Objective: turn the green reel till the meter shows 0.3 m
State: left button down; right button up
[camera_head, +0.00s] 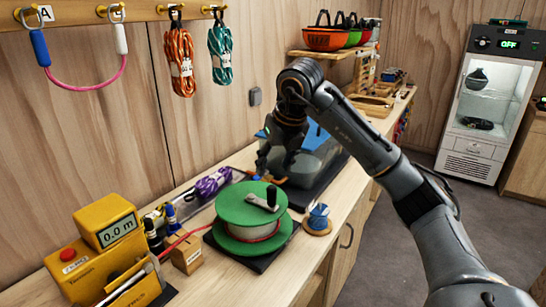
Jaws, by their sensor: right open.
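The green reel (249,215) lies flat on a dark base on the wooden bench, with a pinkish cord wound between its flanges. A crank handle with a dark knob (271,196) stands on its top, towards the far right side. The yellow meter (107,222) at the left reads 0.0 m. A red cord (187,237) runs from the reel towards the meter. My right gripper (272,176) is open, points down and hangs beyond the reel, apart from the crank as far as I can tell. My left gripper is out of view.
A grey box with a blue top (312,150) stands behind my right gripper. A small blue and tan spool (319,217) sits right of the reel. A purple rope bundle (213,182) lies behind it. Ropes hang on the wall rail. The bench front is mostly clear.

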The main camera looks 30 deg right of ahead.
aim_at(273, 189)
jog(key=x, duration=0.4)
jog(key=d+p+x, duration=0.1)
jog(key=x, duration=0.3)
jog(key=p+x, duration=0.1)
jog(key=x, duration=0.4)
jog(key=shift+s+d, duration=0.2)
jog(key=shift+d, duration=0.15)
grip_shut()
jog(key=shift+a, duration=0.1)
